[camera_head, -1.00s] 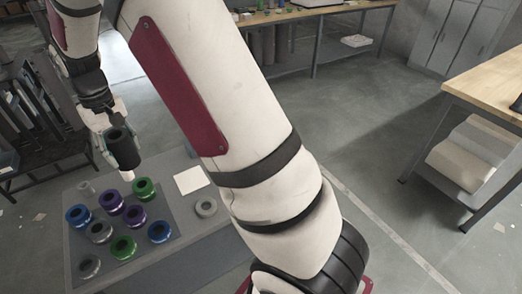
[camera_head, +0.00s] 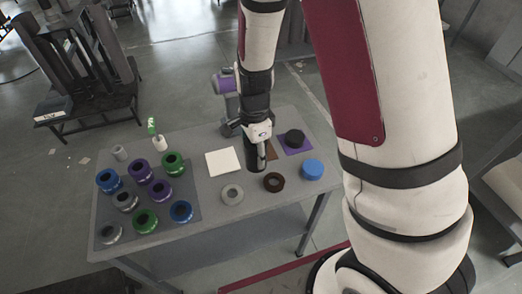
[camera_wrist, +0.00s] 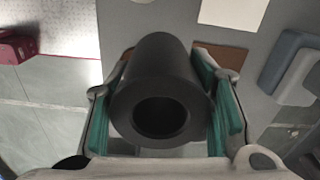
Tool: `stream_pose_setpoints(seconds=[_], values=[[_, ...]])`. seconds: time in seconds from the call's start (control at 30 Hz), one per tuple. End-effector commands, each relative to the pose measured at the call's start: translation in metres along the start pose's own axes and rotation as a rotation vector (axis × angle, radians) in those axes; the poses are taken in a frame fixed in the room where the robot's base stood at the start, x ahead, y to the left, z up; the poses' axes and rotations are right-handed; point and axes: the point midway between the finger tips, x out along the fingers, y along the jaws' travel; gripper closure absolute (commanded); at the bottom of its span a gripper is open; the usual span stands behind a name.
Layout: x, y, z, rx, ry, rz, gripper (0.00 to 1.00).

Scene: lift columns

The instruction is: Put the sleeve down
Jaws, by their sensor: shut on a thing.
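The sleeve is a dark hollow cylinder, seen end-on in the wrist view (camera_wrist: 160,85) with its round bore facing the camera. My gripper (camera_wrist: 165,115) is shut on it, with teal finger pads on both sides. In the head view my gripper (camera_head: 258,140) points down at the table, and the dark sleeve (camera_head: 261,158) shows below it. A brown square (camera_head: 271,151) lies on the table there, partly hidden by the gripper. In the wrist view brown edges show on both sides behind the sleeve. Whether the sleeve touches the square is unclear.
On the grey table (camera_head: 203,238), a white square (camera_head: 223,161) lies left of the gripper. Grey (camera_head: 232,194) and brown (camera_head: 273,182) rings and a blue cylinder (camera_head: 312,170) are in front. A black piece (camera_head: 295,138) sits on a purple square (camera_head: 296,150). Several coloured collars stand left.

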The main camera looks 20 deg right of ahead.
Motion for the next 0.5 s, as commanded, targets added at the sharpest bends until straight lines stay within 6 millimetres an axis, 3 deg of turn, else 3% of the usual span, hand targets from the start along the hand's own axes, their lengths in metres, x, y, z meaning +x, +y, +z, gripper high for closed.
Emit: stream_pose_setpoints(seconds=[0.1,0.3,0.5], values=[[0.012,0.024,0.002,0.223,0.000,0.002,0.86],[0.022,0.046,0.002,0.458,0.000,0.000,0.86],[0.025,0.031,-0.005,0.510,-0.001,-0.004,0.86]])
